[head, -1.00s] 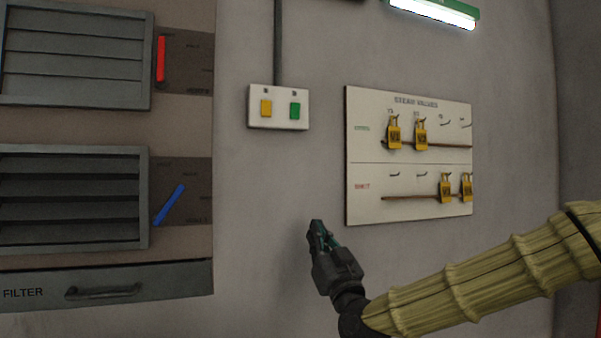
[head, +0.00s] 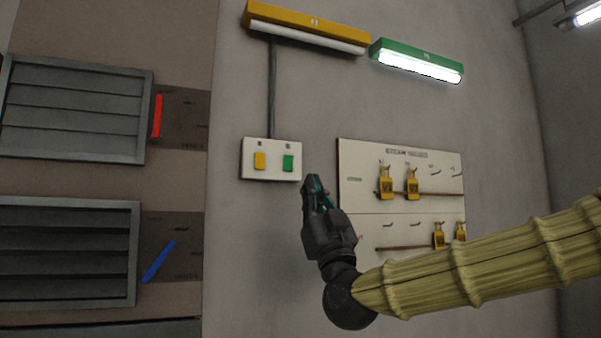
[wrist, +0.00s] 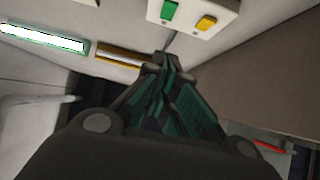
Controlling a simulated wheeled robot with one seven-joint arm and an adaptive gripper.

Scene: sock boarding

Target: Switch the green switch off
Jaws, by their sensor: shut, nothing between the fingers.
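The green switch (head: 288,163) is the right one of two rockers on a white switch plate (head: 271,174) on the wall. The yellow switch (head: 260,160) is beside it on the left. In the wrist view the green switch (wrist: 169,11) shows at the top, left of the yellow switch (wrist: 206,22). My gripper (head: 313,180) is shut and empty, pointing up, just right of and slightly below the plate in the head view. In the wrist view its fingertips (wrist: 163,60) lie below the plate in the picture. I see no contact with the switch.
Above are a yellow lamp, unlit (head: 308,27), and a green lamp, lit (head: 416,61). A steam valves board (head: 350,200) with yellow padlocks hangs to the right, partly behind my arm. Louvred panels (head: 75,110) with red and blue levers stand at the left.

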